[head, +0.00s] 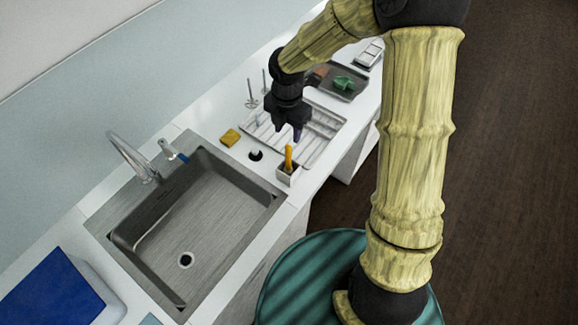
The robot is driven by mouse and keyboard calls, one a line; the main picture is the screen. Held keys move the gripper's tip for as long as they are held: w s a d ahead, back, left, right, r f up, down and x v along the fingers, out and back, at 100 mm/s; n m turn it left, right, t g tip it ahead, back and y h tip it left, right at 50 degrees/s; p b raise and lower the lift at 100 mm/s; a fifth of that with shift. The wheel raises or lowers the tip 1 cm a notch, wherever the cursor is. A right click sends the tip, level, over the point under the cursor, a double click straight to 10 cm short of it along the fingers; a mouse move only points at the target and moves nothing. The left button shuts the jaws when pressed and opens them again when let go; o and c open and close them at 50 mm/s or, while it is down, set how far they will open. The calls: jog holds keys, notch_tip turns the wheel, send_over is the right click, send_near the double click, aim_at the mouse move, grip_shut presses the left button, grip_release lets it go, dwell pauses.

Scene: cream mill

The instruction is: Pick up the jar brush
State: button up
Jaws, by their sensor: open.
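The sink (195,225) with its tap (135,157) is at left. A yellow sponge (230,138) and a small black-and-white item (255,155) lie between sink and drainer (322,130). A grey tray (338,84) and thin metal stands (251,97) are behind.

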aim_at(288, 145)
notch_tip(288, 145, down, 7)
jog(key=shift+f+p, duration=0.1)
jog(key=shift+p, duration=0.5)
jog(key=shift+d+f+p, duration=0.1)
jog(key=shift+f+p, duration=1.05)
jog(key=shift+f, duration=1.4)
grip_shut()
